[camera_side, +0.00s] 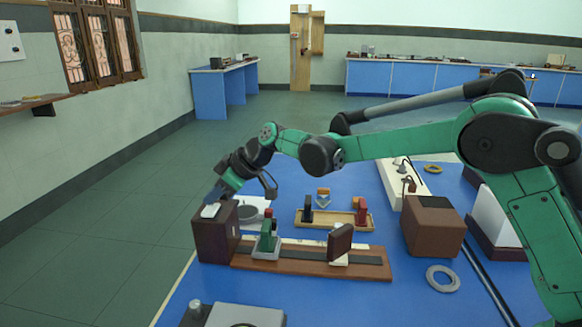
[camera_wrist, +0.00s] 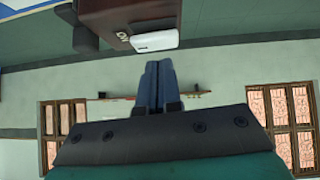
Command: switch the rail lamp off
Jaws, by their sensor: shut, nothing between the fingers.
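The rail lamp is a dark brown box (camera_side: 217,240) at the left end of a wooden rail (camera_side: 310,260). A white rocker switch (camera_side: 210,211) sits on its top. My gripper (camera_side: 216,194) is over the lamp's top, close to the switch. In the wrist view the blue fingers (camera_wrist: 158,70) are shut together and empty, with their tips just short of the white switch (camera_wrist: 154,41). The lamp body (camera_wrist: 120,15) shows behind it, with a small pale mark beside the switch. I cannot tell whether the fingers touch the switch, or which way it is tipped.
The rail carries a green holder (camera_side: 267,238) and a brown plate (camera_side: 340,242). Behind it are a wooden tray (camera_side: 335,221) with small holders and a grey disc on a white base. A brown box (camera_side: 434,228) and a grey ring (camera_side: 443,279) lie to the right.

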